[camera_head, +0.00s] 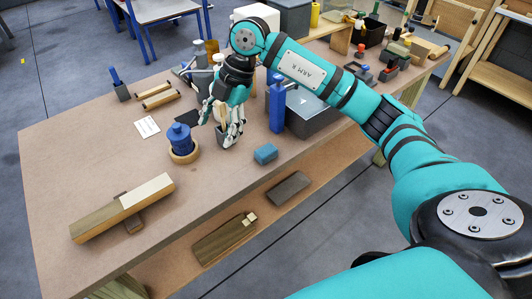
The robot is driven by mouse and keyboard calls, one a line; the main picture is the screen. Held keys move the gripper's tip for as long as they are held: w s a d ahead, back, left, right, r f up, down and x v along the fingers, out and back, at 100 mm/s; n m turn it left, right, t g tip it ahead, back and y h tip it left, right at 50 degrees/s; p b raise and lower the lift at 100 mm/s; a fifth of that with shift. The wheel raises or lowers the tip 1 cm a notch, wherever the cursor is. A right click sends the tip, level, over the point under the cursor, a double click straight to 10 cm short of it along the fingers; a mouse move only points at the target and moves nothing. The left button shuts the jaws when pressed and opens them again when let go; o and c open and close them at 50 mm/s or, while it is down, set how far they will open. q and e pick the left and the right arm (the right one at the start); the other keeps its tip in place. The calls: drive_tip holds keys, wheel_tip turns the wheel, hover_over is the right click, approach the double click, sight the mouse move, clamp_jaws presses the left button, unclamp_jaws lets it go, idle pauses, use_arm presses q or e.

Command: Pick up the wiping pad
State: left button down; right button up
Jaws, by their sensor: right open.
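A small blue block (265,153), which looks like the wiping pad, lies near the front edge of the workbench. My right gripper (230,136) points down over the bench, to the left of the pad and apart from it. Its fingers are open around or just in front of a small grey cup-like object (221,138); I cannot tell whether they touch it. My left gripper is not in view.
A blue knobbed object in a wooden ring (183,154) stands left of the gripper. A tall blue bottle (277,105) and a grey box (312,118) stand behind the pad. A long wooden block (124,207) lies at front left. The bench (75,150) is clear at left.

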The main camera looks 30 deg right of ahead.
drive_tip(key=d+r+m+h, duration=0.3)
drive_tip(key=d+m+h, duration=0.15)
drive_tip(key=d, duration=0.75)
drive_tip(key=p, duration=0.3)
hover_over(266, 150)
drive_tip(key=shift+n+g, duration=0.25)
drive_tip(key=shift+g, duration=0.15)
drive_tip(key=f, duration=1.1)
drive_tip(key=shift+w+f, duration=0.25)
drive_tip(key=shift+s+f+p, duration=0.1)
drive_tip(key=shift+f+p, duration=0.25)
drive_tip(key=shift+f, duration=0.15)
drive_tip(key=f, duration=0.1)
drive_tip(key=f+p, duration=0.1)
drive_tip(key=f, duration=0.1)
drive_tip(key=shift+s+f, duration=0.2)
drive_tip(key=shift+f, duration=0.5)
drive_tip(key=shift+c, duration=0.2)
